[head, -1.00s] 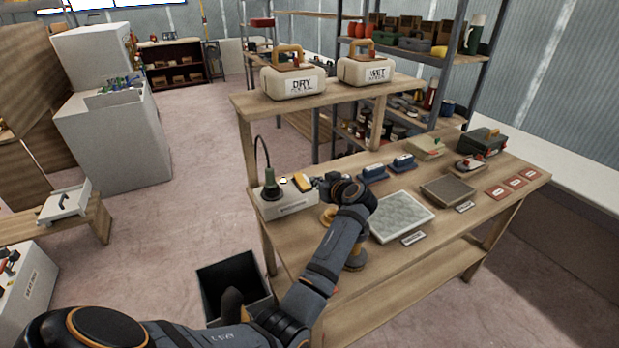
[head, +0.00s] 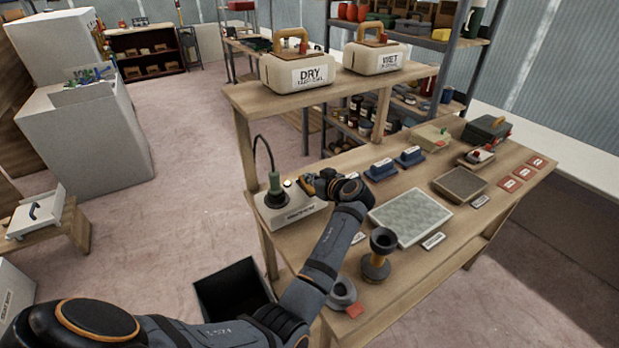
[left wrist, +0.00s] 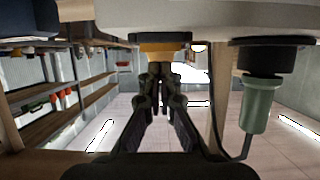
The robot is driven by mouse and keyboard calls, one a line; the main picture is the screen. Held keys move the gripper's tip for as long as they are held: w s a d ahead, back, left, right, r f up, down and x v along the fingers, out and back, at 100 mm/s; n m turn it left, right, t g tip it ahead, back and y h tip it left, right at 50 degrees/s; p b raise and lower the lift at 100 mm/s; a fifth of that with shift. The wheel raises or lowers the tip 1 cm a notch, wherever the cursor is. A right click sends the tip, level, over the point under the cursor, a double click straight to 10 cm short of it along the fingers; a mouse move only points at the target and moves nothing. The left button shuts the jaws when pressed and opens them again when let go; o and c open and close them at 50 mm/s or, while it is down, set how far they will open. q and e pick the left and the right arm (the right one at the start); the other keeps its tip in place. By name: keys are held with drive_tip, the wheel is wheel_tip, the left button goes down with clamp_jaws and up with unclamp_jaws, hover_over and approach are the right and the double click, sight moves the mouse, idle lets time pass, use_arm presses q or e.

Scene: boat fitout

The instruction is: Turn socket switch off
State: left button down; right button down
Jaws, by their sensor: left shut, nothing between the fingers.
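The socket box (head: 290,210) is a pale block on the left end of the workbench. A green plug (head: 275,186) with a dark cable stands in it, and a small pale lamp (head: 287,183) shows beside the plug. My left gripper (head: 306,183) is shut and empty at the box's right end, against or very near the yellow switch. In the left wrist view, which looks upside down, the yellow switch (left wrist: 163,49) is right in front of the closed fingertips (left wrist: 160,70), and the green plug (left wrist: 261,106) is to the right. Contact and the switch's tilt cannot be told. My right gripper is not in view.
A shelf with DRY (head: 297,70) and WET (head: 376,56) cases rises behind the box. A grey pad (head: 410,216), blue blocks (head: 381,170) and a dark cup-shaped tool (head: 378,255) lie to the right. An open dark bin (head: 235,292) stands below.

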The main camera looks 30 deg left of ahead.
use_arm(q)
drive_tip(key=shift+w+a+h+p, duration=0.1)
drive_tip(key=shift+a+h+p, duration=0.15)
drive_tip(key=shift+h+p, duration=0.05)
drive_tip(key=shift+f, duration=0.35)
drive_tip(key=shift+s+d+f, duration=0.15)
drive_tip(key=shift+s+d, duration=0.3)
drive_tip(key=shift+d, duration=0.2)
